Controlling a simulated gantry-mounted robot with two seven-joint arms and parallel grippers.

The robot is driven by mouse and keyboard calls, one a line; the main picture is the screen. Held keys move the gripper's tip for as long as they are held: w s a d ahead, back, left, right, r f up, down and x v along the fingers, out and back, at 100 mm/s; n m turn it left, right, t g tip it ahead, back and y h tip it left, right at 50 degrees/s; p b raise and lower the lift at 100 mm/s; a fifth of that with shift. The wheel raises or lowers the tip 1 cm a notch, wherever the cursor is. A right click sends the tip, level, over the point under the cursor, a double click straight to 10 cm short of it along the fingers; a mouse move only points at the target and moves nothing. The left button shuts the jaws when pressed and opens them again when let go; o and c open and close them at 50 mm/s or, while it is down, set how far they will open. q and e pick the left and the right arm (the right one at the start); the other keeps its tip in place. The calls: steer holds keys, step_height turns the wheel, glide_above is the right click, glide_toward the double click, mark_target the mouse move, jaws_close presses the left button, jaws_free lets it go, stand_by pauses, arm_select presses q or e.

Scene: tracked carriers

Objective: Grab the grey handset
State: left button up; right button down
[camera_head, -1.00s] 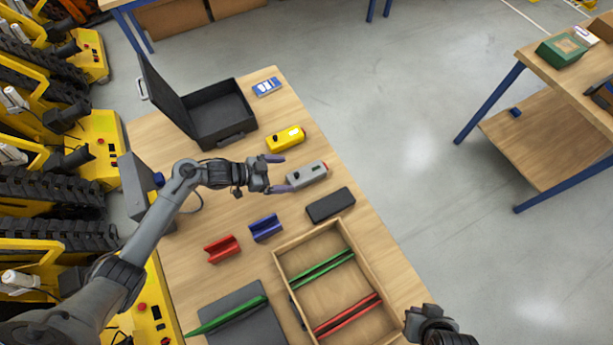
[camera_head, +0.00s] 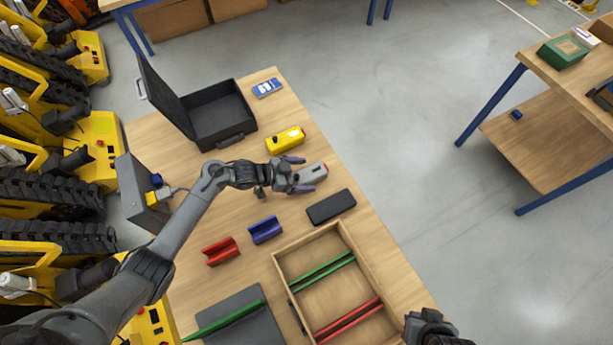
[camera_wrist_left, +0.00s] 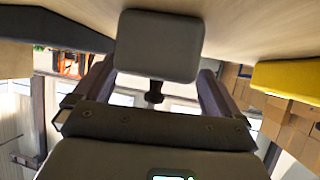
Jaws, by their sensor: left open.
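The grey handset (camera_head: 313,172) lies on the wooden table, with a red tip at its far right end. My left gripper (camera_head: 300,174) is open around the near end of the handset, one finger on each side. In the left wrist view the handset's grey end (camera_wrist_left: 158,45) sits ahead of the palm, between the two fingers (camera_wrist_left: 155,90). I cannot tell whether the fingers touch it. My right gripper (camera_head: 430,325) shows only partly at the bottom edge, and its jaws cannot be made out.
A yellow handset (camera_head: 285,139) lies just behind, and a black case (camera_head: 331,206) lies in front to the right. Blue (camera_head: 265,230) and red (camera_head: 221,251) blocks lie nearer. A wooden tray (camera_head: 371,265) and an open black toolbox (camera_head: 222,117) also stand on the table.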

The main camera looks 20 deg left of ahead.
arm_select(q)
steer(key=shift+c, duration=0.4)
steer(key=c, duration=1.3)
steer(key=shift+r, duration=0.1)
